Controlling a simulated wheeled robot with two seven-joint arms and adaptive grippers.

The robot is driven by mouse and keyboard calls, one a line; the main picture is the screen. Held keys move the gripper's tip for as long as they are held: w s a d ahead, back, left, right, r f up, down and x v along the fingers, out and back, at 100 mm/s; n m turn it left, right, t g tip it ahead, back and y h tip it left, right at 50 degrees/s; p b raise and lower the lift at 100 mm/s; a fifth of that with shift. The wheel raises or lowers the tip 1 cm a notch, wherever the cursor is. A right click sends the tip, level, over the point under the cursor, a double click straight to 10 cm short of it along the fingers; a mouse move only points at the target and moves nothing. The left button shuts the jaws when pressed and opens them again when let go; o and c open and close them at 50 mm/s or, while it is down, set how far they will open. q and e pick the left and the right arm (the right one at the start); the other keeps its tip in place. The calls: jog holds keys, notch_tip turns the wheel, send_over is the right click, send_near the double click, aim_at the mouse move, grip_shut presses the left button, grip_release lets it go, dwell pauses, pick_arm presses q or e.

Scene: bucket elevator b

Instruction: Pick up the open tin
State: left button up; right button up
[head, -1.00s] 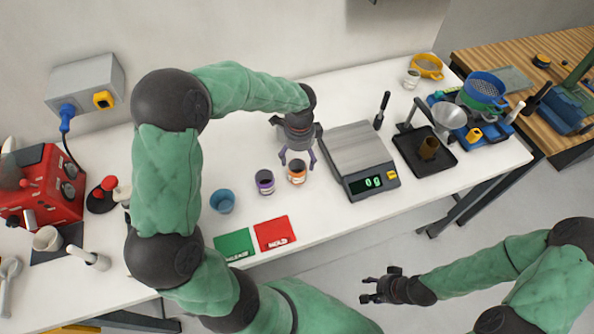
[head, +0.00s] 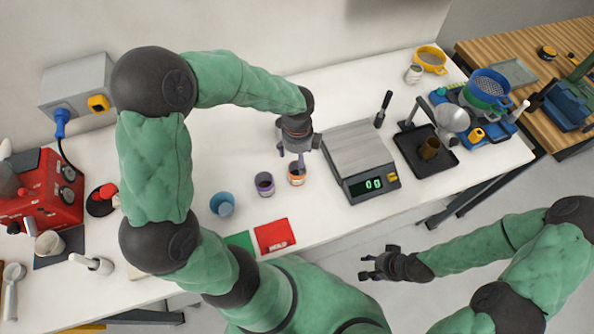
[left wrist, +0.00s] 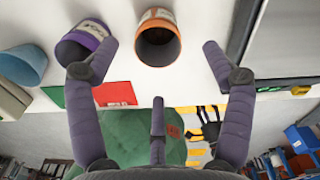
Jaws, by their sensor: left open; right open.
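A tin with an orange band (head: 297,179) stands upright on the white table and shows open and dark inside in the left wrist view (left wrist: 157,40). A tin with a purple band (head: 264,187) stands to its left, also open-topped in the left wrist view (left wrist: 84,40). I cannot tell by a lid which is meant. My left gripper (head: 298,160) is open, right at the orange tin in the head view; in the left wrist view its spread fingers (left wrist: 158,62) point towards that tin, with nothing between them. My right gripper (head: 365,268) is open and empty, off the table's front edge.
A blue cup (head: 222,204) stands left of the tins. Green (head: 238,241) and red (head: 275,236) cards lie in front. A scale (head: 360,160) stands close on the right, with a black tray (head: 425,150) beyond. A red machine (head: 45,190) is far left.

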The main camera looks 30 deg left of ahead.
aim_at(297, 171)
pick_arm(q)
notch_tip(297, 171, down, 4)
jog(key=shift+r+b, duration=0.2)
jog(key=shift+b, duration=0.15)
jog(key=f, duration=0.1)
jog(key=f+b, duration=0.1)
jog(key=f, duration=0.2)
jog(key=shift+s+f, duration=0.25)
jog(key=shift+f, duration=0.1)
jog(key=shift+r, duration=0.1)
jog(key=c, duration=1.6)
